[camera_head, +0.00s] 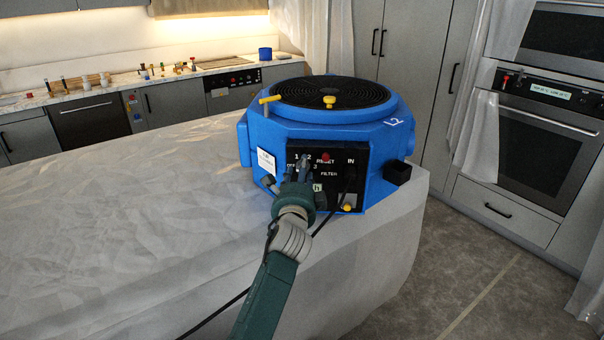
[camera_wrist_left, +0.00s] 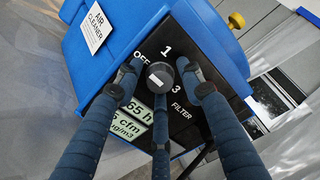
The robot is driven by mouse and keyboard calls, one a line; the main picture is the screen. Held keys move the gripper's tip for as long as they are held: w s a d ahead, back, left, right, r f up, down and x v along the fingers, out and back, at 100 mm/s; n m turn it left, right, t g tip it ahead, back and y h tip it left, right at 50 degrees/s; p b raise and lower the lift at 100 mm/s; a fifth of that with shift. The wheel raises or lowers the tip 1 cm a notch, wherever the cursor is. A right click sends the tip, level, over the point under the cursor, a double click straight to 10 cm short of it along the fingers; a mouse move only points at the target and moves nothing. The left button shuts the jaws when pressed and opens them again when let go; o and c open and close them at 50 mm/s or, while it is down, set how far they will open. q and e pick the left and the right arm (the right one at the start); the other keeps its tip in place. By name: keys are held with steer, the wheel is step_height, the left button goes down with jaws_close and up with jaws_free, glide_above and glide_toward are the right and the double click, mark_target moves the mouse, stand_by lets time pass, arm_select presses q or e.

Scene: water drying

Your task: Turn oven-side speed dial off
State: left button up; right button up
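A blue air cleaner (camera_head: 262,130) with a round black grille on top stands on a sheet-covered surface. Its black control panel (camera_wrist_left: 185,100) carries the labels OFF, 1, 3 and FILTER; the place between 1 and 3 is covered by a finger. The dark round speed dial (camera_wrist_left: 160,77) has a white mark on its face; its setting is not clear. My left gripper (camera_head: 299,168) is at the panel, its fingers (camera_wrist_left: 160,72) spread around the dial. Small gaps seem to show beside it, and firm contact is not visible. My right gripper is not in view.
A red knob (camera_head: 325,158) sits beside the dial, and a black cable (camera_head: 331,213) hangs from the panel. The oven (camera_head: 543,118) stands at the right across open floor. The white sheet (camera_head: 130,215) left of the cleaner is clear.

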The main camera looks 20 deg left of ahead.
arm_select(q)
steer(key=shift+f, duration=0.15)
steer(key=v, duration=1.2)
